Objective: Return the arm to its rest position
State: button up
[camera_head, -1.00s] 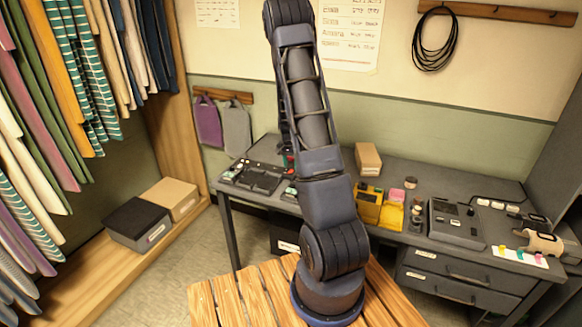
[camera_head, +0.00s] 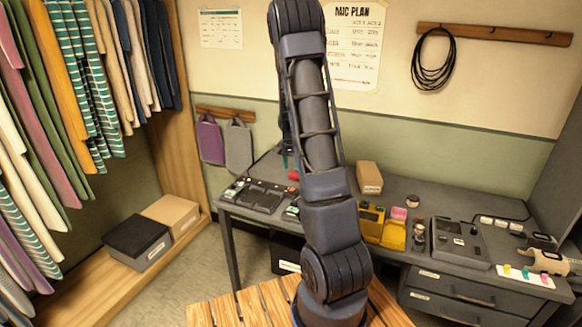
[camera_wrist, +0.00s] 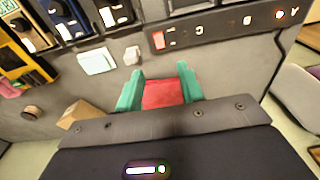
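My arm rises in the middle of the head view and bends down behind itself, so my gripper is mostly hidden there. A bit of teal finger (camera_head: 284,160) shows left of the arm, above the desk. In the wrist view, my gripper (camera_wrist: 160,72) has its two teal fingers apart. A red thing (camera_wrist: 165,94) shows between them, partly covered by the dark gripper body. A small red thing (camera_head: 293,175) also shows at the arm's left edge in the head view, seemingly on the desk. Contact with the fingers cannot be told.
The grey desk (camera_head: 400,185) holds a black control panel (camera_head: 262,195), a cardboard box (camera_head: 369,177), a yellow case (camera_head: 372,220) and a grey device (camera_head: 460,240). Clothes (camera_head: 50,110) hang at left above two boxes (camera_head: 140,240). A cable coil (camera_head: 432,62) hangs on the wall.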

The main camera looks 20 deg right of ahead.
jog(key=s+a+r+n+t+y, duration=0.15)
jog(key=s+a+r, duration=0.25)
jog(key=s+r, duration=0.4)
jog(key=s+a+r+n, duration=0.35)
jog(key=s+r, duration=0.25)
jog(key=r, duration=0.5)
jog(key=s+a+r+n+t, duration=0.1)
jog(key=s+a+r+n, duration=0.1)
jog(key=s, duration=0.9)
jog(key=s+a+r+n+t, duration=0.1)
jog(key=s+a+r, duration=0.3)
jog(key=s, duration=0.7)
jog(key=shift+s+a+r+n+h, duration=0.15)
jog(key=shift+s+n+h, duration=0.15)
jog(key=shift+n, duration=0.2)
jog(key=shift+o, duration=0.5)
jog(key=shift+w, duration=0.15)
